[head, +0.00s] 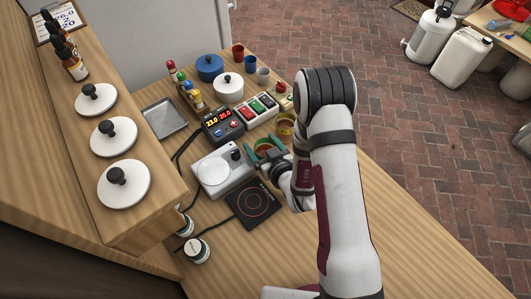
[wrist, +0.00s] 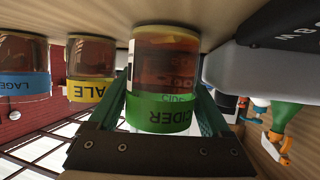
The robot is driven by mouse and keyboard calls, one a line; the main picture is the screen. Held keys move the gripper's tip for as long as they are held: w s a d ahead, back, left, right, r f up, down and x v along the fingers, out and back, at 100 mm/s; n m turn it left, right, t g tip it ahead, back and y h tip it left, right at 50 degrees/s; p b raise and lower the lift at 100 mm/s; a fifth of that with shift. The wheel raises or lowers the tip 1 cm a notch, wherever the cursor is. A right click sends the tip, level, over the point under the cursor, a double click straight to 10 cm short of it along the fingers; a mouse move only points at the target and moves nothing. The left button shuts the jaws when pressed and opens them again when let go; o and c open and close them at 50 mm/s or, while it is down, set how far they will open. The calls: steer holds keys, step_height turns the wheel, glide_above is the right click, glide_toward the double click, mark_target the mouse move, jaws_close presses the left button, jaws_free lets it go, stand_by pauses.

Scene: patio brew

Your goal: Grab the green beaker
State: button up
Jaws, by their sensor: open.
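The green beaker (wrist: 160,112) is a clear glass of amber liquid with a green band reading CIDER. In the wrist view it stands between the two teal fingers of my open gripper (wrist: 167,95), one finger on each side. I cannot tell whether either finger touches the glass. In the head view my gripper (head: 264,150) is low over the table beside the scale, and the beaker is mostly hidden there by the fingers and arm.
A yellow-banded ALE beaker (wrist: 90,78) and a blue-banded LAGER beaker (wrist: 22,82) stand to the left in the wrist view. The silver scale (head: 214,182), black hot plate (head: 240,207) and switch box (head: 257,110) are close by. The table's front right is clear.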

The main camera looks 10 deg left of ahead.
steer(key=c, duration=1.3)
steer(key=shift+o, duration=0.2)
steer(key=shift+r, duration=0.1)
steer(key=shift+r, duration=0.4)
steer(key=r, duration=0.3)
steer(key=shift+d+r, duration=0.2)
steer(key=shift+d, duration=0.1)
steer(key=s+d+r, duration=0.1)
steer(key=d+r, duration=0.5)
steer(key=d, duration=0.5)
steer(key=shift+s+r, duration=0.3)
steer(key=shift+s, duration=0.05)
